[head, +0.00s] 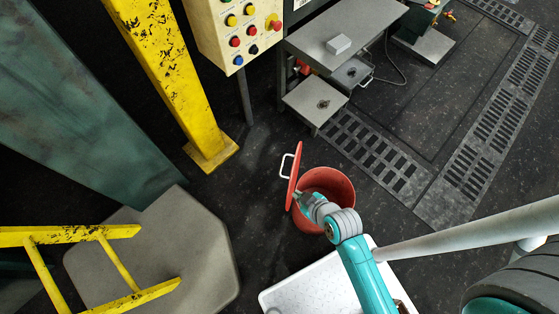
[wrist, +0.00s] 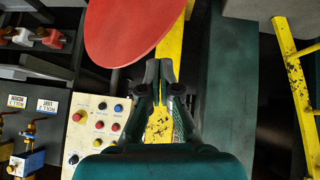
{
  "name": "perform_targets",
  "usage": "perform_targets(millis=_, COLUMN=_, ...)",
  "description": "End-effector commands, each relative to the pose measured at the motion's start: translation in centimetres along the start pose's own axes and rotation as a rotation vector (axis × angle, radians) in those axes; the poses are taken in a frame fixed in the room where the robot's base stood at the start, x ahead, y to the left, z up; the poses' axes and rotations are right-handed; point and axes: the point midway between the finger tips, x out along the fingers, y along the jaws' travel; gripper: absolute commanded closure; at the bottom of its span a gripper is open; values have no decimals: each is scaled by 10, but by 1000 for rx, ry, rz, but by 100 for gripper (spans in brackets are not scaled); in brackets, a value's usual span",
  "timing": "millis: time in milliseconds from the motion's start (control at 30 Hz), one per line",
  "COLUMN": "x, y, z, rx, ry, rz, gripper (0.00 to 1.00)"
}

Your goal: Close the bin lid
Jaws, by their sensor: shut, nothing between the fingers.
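The red bin (head: 340,183) stands on the dark floor in the head view, its mouth open and partly covered by my arm. Its red lid (head: 294,178) stands upright at the left side of the rim, seen nearly edge-on, with a pale handle (head: 284,166) on its left face. My gripper (head: 301,196) is at the lid's right face, above the bin's mouth; its fingertips are hard to make out there. In the wrist view the lid (wrist: 128,28) fills the upper middle, and my gripper (wrist: 157,70) is shut and empty just below its lower right edge. Contact cannot be told.
A yellow post (head: 170,80) and a button panel (head: 238,30) stand behind the bin. A grey table (head: 345,30) with a lower shelf is beyond it. A yellow ladder-like frame (head: 120,255) is at left. Floor grates (head: 375,155) lie to the right.

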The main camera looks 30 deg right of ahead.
Motion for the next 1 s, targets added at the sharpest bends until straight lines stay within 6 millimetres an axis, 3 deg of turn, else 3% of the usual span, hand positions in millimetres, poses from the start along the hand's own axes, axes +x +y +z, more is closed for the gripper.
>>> perform_targets(millis=33, x=15, y=7, z=-11, rx=-24, ry=-16, rz=-24, gripper=100)
perform_targets(millis=200, x=49, y=20, z=-36, rx=-115, ry=-84, rz=-131, gripper=100)
perform_targets(millis=400, x=72, y=38, z=-70, rx=-222, ry=-134, rz=-253, gripper=100)
perform_targets(millis=700, x=82, y=64, z=-113, rx=-360, ry=-175, rz=-406, gripper=100)
perform_targets(millis=1000, x=95, y=62, z=-116, rx=-387, ry=-183, rz=-438, gripper=100)
